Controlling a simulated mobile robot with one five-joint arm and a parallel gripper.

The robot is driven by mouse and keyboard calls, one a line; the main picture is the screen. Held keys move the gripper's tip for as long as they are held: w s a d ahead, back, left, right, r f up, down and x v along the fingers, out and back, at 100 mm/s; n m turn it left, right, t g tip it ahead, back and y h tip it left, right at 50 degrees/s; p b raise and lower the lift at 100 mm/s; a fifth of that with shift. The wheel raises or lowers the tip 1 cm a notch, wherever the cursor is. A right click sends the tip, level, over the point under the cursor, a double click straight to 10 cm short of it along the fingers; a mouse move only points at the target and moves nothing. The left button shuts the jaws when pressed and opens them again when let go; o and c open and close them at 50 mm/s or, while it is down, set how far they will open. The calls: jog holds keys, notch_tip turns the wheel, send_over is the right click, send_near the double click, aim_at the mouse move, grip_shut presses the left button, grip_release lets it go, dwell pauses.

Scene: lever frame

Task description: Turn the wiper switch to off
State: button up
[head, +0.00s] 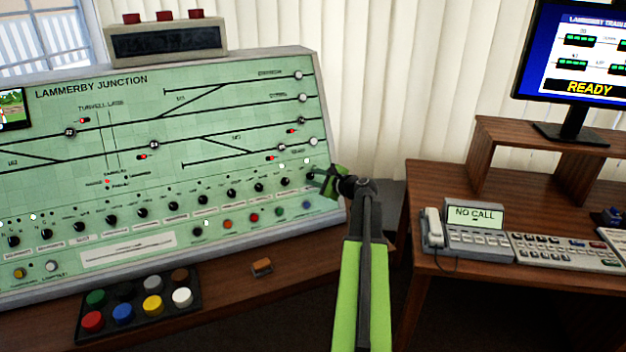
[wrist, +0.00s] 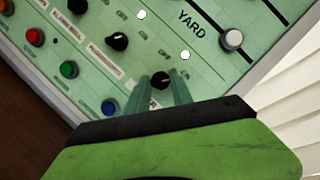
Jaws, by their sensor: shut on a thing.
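The wiper switch (wrist: 161,80) is a small black rotary knob at the right end of the row of knobs on the green panel. Its label is mostly hidden by my gripper; only a final "R" shows. OFF and ON are printed above it and to its right in the wrist view. My gripper (wrist: 161,88) is shut on this knob, one grey-green finger on each side. In the head view my gripper (head: 318,179) reaches the panel's lower right from the right. The knob's pointer is too small to read surely.
Another black knob (wrist: 117,41) sits close by. A white knob (wrist: 232,39) is near YARD. A desk with a phone (head: 433,228) stands at right.

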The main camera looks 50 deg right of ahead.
grip_shut()
jog(key=shift+a+f, duration=0.1)
jog(key=shift+a, duration=0.2)
jog(key=shift+d, duration=0.15)
jog(key=shift+d+r+n+g+y+p, duration=0.1)
jog(key=shift+r+n+g+y+p, duration=0.2)
jog(key=shift+n+p, duration=0.5)
jog(key=n+p, duration=0.1)
jog(key=n, duration=0.1)
jog(key=n+g+y+p, duration=0.1)
jog(key=n+p, duration=0.1)
jog(key=n, duration=0.1)
jog(key=shift+d+r+n+g, duration=0.1)
jog(key=shift+n+g, duration=0.2)
jog(key=n+g+p, duration=0.1)
jog(key=n+p, duration=0.2)
jog(key=n, duration=0.1)
jog(key=shift+n+g+p, duration=0.55)
jog(key=shift+n+g, duration=0.15)
jog(key=shift+n, duration=0.4)
